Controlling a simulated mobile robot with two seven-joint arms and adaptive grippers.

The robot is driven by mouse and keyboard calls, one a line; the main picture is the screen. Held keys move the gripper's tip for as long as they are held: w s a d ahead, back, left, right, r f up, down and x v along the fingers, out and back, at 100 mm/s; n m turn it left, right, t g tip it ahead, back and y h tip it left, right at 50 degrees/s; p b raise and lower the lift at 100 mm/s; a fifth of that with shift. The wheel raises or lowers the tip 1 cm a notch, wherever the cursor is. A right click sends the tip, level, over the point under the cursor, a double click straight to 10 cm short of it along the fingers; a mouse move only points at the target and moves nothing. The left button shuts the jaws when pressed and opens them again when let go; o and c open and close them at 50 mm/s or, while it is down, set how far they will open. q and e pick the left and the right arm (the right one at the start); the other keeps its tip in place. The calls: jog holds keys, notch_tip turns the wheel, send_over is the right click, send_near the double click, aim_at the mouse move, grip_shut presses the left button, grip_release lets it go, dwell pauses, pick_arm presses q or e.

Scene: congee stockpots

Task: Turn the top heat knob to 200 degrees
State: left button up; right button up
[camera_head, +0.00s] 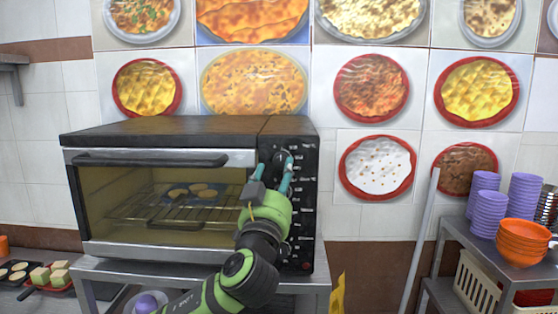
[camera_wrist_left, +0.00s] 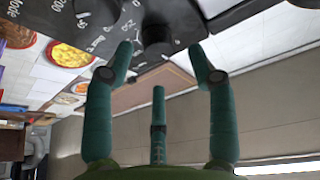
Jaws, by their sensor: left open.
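The toaster oven (camera_head: 160,128) has a black control panel on its right side. The top heat knob (camera_head: 281,157) is dark and round, near the top of that panel. My left gripper (camera_head: 275,172) is open, with its teal fingers either side of the top knob in the head view. In the left wrist view, a black knob (camera_wrist_left: 155,38) shows between and just beyond the open fingertips (camera_wrist_left: 161,50). White numbers and the word Mode are printed on the panel there. I cannot tell whether the fingers touch the knob. The lower knobs are largely hidden behind my arm.
The oven stands on a metal table (camera_head: 300,281) against a tiled wall. Inside it, round pieces lie on a rack (camera_head: 180,210). At right, a table holds purple cups (camera_head: 490,212) and orange bowls (camera_head: 522,240). A pale pole (camera_head: 420,245) leans between the tables.

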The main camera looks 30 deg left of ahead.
aim_at(281, 161)
pick_arm(q)
jog(key=shift+p+x, duration=0.55)
jog(key=shift+x, duration=0.9)
jog(key=c, duration=1.1)
